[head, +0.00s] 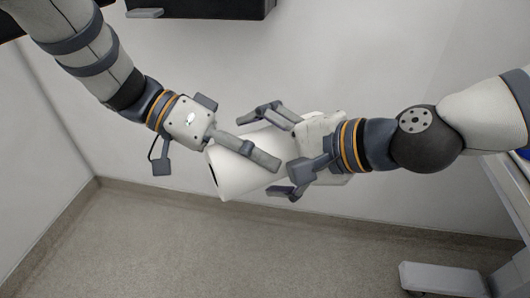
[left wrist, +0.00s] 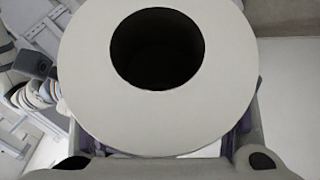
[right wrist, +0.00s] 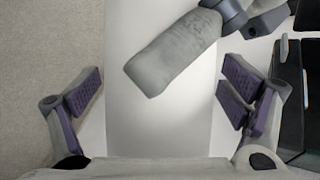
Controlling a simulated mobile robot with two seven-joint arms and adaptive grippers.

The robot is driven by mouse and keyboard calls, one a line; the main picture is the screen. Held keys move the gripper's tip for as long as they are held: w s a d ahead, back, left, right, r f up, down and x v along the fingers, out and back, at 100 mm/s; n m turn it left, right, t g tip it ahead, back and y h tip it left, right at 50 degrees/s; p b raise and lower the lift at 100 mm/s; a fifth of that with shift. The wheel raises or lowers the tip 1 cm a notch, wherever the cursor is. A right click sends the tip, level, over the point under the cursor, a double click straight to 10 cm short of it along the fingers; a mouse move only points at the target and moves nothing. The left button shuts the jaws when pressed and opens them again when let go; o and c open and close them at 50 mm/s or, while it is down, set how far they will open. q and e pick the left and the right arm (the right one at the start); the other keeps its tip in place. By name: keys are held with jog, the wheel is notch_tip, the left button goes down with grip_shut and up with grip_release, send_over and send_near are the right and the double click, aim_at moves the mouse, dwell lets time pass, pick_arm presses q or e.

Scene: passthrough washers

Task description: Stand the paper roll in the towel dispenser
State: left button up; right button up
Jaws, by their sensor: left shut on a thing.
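The white paper roll (head: 232,178) is held in the air, tilted, with its open end toward lower left. In the left wrist view its round end and dark core hole (left wrist: 155,48) face the camera. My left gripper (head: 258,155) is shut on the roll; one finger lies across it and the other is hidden. My right gripper (head: 270,152) is open, with its fingers on either side of the roll. In the right wrist view the roll (right wrist: 155,120) passes between those fingers, with gaps on both sides. I cannot clearly identify the towel dispenser.
A dark box (head: 205,8) is on the wall at the top, cut off by the frame. Pale walls meet at the left corner. The floor (head: 190,250) below the roll is clear. A pale block (head: 440,278) stands at lower right. The two grippers are very close together.

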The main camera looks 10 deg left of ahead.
jog(key=c, duration=1.3)
pick_arm(q)
jog(key=o, duration=1.5)
pick_arm(e)
jog(key=shift+c, duration=0.7)
